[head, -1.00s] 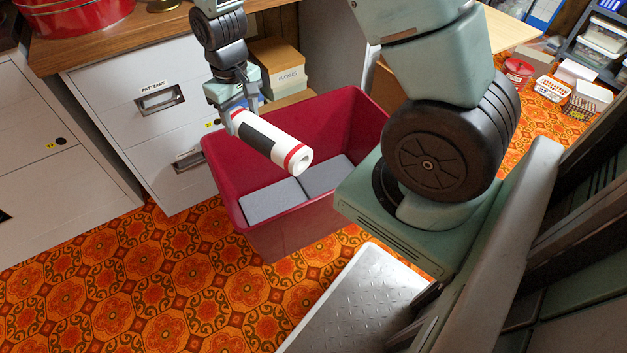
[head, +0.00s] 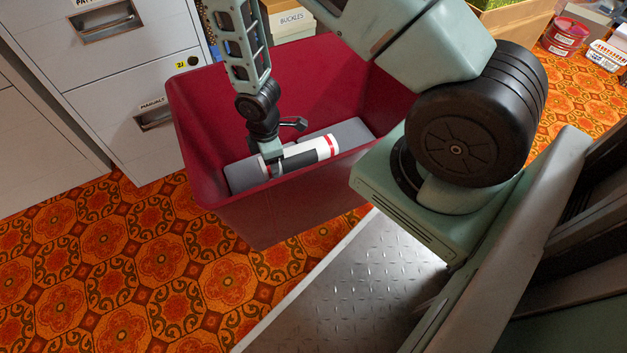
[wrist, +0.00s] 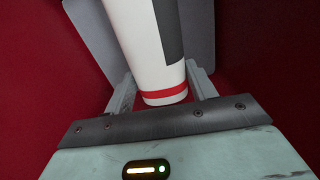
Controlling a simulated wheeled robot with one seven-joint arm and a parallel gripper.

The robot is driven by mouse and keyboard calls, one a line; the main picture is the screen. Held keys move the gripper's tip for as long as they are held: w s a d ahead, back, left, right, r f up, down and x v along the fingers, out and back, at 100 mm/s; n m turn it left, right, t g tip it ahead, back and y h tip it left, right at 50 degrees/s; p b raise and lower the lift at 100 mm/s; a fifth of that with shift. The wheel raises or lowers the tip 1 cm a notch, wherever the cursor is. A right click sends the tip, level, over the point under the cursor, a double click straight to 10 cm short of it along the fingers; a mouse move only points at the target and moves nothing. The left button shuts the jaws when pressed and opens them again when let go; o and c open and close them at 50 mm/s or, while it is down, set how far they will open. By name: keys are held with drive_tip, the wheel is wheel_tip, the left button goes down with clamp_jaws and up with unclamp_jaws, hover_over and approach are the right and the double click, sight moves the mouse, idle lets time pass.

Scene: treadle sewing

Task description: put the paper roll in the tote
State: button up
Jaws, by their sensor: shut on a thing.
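The paper roll (head: 316,152) is white with red bands near its ends and a dark label. It lies nearly level inside the dark red tote (head: 240,219), low down by the grey blocks in it. My gripper (head: 276,164) reaches down into the tote and is shut on the roll. In the wrist view the roll (wrist: 150,50) sits between the two fingers of my gripper (wrist: 158,90), with its red band close to the palm. I cannot tell whether the roll touches the blocks beneath it.
Grey blocks (head: 245,177) line the tote's floor. White filing drawers (head: 120,65) stand behind and left of the tote. A box labelled BUCKLES (head: 290,22) is behind it. Patterned orange floor (head: 120,270) is open at the front left.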

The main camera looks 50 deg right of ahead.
drive_tip(key=shift+s+a+f+b, duration=0.1)
drive_tip(key=shift+f+b, duration=0.1)
drive_tip(key=shift+f, duration=0.35)
drive_tip(key=shift+s+a+f+b, duration=0.1)
drive_tip(key=shift+f+b, duration=0.1)
drive_tip(key=shift+f, duration=0.35)
wheel_tip(320, 180, down, 9)
drive_tip(key=b, duration=0.6)
drive_tip(key=shift+f, duration=0.1)
drive_tip(key=shift+f, duration=0.2)
drive_tip(key=o, duration=1.1)
drive_tip(key=shift+r, duration=0.2)
